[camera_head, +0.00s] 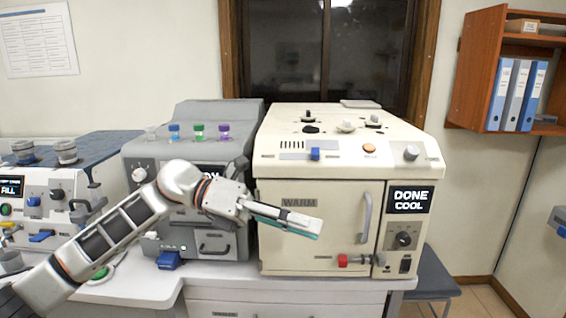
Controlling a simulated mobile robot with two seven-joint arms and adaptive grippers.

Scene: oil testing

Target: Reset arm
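My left arm comes in from the lower left and reaches right across the grey machine. My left gripper (318,229) is in front of the cream machine's lower door, pointing right. Its white finger lies above a teal strip, and the fingers overlap from this side, so I cannot tell whether they are open or shut. No held object is clearly visible. My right gripper is not in view.
The cream machine (278,245) has a "WARM" label and a display (410,200) reading "DONE COOL". The grey machine (150,160) has colored caps on top. A white machine (60,190) stands left. A dark stool (432,275) stands right, below a wooden shelf (483,60) with binders.

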